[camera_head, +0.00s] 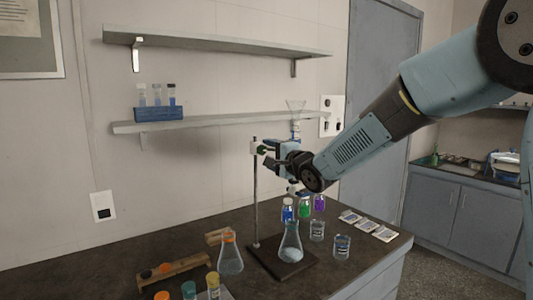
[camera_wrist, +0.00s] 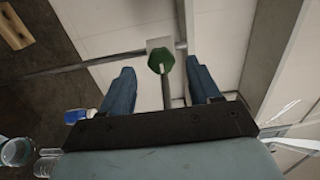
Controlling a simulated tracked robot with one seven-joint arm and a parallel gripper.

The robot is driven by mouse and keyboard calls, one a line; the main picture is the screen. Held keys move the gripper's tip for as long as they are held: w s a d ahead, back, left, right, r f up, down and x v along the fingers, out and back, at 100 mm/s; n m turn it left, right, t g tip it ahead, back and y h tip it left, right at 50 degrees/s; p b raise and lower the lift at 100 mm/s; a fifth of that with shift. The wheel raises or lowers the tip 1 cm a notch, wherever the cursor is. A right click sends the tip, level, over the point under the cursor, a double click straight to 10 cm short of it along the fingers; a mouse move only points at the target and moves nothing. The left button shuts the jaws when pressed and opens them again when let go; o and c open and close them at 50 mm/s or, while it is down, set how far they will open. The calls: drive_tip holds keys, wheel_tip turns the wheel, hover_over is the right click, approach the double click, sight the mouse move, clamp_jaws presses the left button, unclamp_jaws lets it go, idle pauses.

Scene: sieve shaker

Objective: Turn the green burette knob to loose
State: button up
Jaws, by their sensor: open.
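The green burette knob (camera_wrist: 161,61) shows in the wrist view just beyond and between the two blue fingertips of my gripper (camera_wrist: 161,78). A gap shows on each side of the knob, and the fingers do not appear to touch it. In the head view the green knob (camera_head: 263,150) sits on the clamp at the top of the stand rod (camera_head: 255,195). My gripper (camera_head: 270,154) is beside it, open and empty. The stand's dark base (camera_head: 283,262) rests on the bench. The burette itself is largely hidden by my arm.
A flask (camera_head: 290,246) stands on the stand base, and another flask (camera_head: 230,258) is to its left. Colored bottles (camera_head: 304,208) and beakers (camera_head: 342,246) stand to the right. A glass funnel (camera_head: 295,107) shows above my wrist near the lower shelf (camera_head: 210,122).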

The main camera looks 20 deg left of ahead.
sight(263, 151)
drive_tip(key=shift+x, duration=1.55)
drive_tip(key=shift+c, duration=0.3)
drive_tip(key=shift+f, duration=0.1)
drive_tip(key=c, duration=1)
drive_tip(key=shift+o, duration=0.2)
drive_tip(key=shift+d+n, duration=0.1)
drive_tip(key=shift+n, duration=2.1)
drive_tip(key=shift+f, duration=0.1)
